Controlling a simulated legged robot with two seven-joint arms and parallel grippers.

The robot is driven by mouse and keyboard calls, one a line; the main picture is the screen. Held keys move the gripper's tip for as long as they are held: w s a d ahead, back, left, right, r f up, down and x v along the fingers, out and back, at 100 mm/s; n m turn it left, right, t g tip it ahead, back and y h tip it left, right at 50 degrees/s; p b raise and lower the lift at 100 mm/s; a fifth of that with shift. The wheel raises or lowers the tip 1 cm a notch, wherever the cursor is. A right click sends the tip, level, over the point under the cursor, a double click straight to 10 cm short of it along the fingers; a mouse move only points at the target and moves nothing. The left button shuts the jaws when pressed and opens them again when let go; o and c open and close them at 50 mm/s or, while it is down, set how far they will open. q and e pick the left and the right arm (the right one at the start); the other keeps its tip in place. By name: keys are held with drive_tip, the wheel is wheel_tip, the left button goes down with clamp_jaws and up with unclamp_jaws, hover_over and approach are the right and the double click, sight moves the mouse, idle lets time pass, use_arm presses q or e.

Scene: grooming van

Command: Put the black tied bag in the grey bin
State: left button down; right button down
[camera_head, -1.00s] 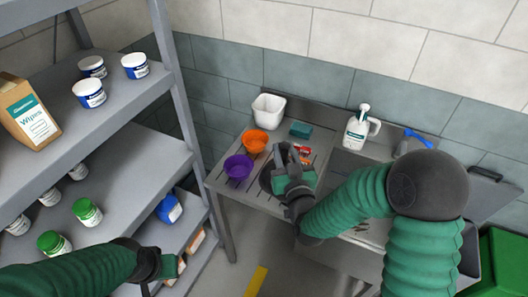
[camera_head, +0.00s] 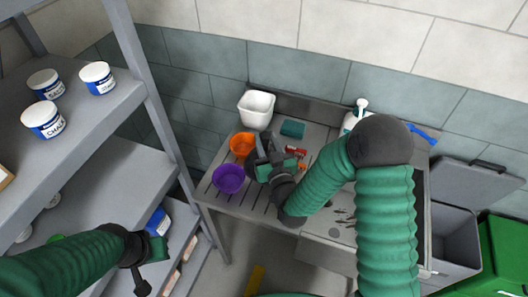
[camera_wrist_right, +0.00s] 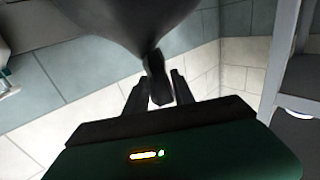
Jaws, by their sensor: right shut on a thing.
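The black tied bag (camera_wrist_right: 130,22) fills the top of the right wrist view, its knotted neck between the fingers of my right gripper (camera_wrist_right: 155,88). My right gripper is shut on that neck. In the head view, my right gripper (camera_head: 272,168) is over the left part of the steel counter, beside the bowls; the bag is hard to tell from the dark gripper there. The grey bin (camera_head: 455,238) stands at the right, past the counter's end, with its lid (camera_head: 478,185) raised. My left gripper (camera_head: 148,255) is at the lower left by the shelves; its jaw opening is unclear.
An orange bowl (camera_head: 241,143), purple bowl (camera_head: 229,179), white tub (camera_head: 256,108) and teal sponge (camera_head: 292,129) sit on the counter. A white bottle (camera_head: 352,121) stands behind my right arm. A green bin (camera_head: 503,255) is beside the grey bin. Shelving (camera_head: 95,125) fills the left.

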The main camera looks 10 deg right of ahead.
sight(267, 154)
drive_tip(key=f, duration=0.4)
drive_tip(key=shift+w+f, duration=0.15)
drive_tip(key=shift+w, duration=0.1)
drive_tip(key=shift+s, duration=0.1)
drive_tip(key=shift+f, duration=0.15)
drive_tip(key=c, duration=1.1)
unclamp_jaws()
drive_tip(key=shift+o, duration=0.2)
